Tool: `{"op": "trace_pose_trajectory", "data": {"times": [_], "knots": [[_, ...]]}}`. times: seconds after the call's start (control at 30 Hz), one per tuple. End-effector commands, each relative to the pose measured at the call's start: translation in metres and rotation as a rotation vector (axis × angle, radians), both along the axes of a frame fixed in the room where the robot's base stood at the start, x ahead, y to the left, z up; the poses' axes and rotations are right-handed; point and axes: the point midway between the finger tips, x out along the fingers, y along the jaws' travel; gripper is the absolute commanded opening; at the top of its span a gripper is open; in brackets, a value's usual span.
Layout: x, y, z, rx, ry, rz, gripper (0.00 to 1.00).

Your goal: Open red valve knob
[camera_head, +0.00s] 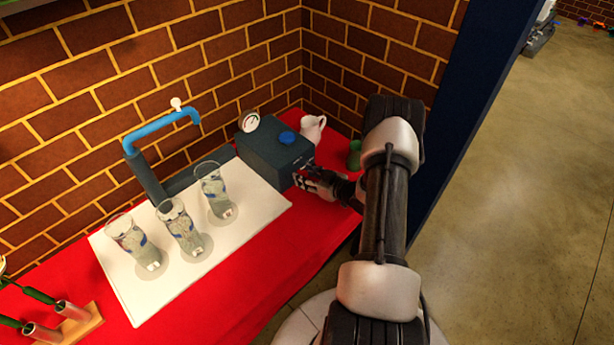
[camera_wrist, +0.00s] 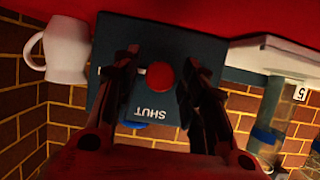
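The red valve knob (camera_wrist: 161,75) sits on the face of a dark grey box (camera_wrist: 150,32), with the word SHUT upside down near it in the wrist view. A short pale mark or bar lies just left of the knob. My gripper (camera_wrist: 160,70) is open, with one finger on each side of the knob and visible gaps between. I cannot tell how far the fingertips are from the face. In the head view my gripper (camera_head: 312,184) is at the front of the box (camera_head: 270,156), and the red knob cannot be made out there.
The box carries a blue cap (camera_head: 289,137) and a gauge (camera_head: 250,122). A white jug (camera_head: 313,128) stands behind it, and a green object (camera_head: 355,154) is near my arm. Three glasses (camera_head: 182,230) stand on a white board (camera_head: 130,290) beside a blue pipe (camera_head: 160,124).

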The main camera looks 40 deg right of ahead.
Motion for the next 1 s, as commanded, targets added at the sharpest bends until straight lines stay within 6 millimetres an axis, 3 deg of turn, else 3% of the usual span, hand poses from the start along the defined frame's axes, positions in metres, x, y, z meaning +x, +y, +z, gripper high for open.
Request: {"op": "trace_pose_trajectory", "data": {"times": [0.47, 1.0], "knots": [[-0.008, -0.001, 0.004, 0.000, 0.000, -0.002, 0.46], [-0.101, -0.009, 0.042, 0.000, 0.000, -0.002, 0.46]]}}
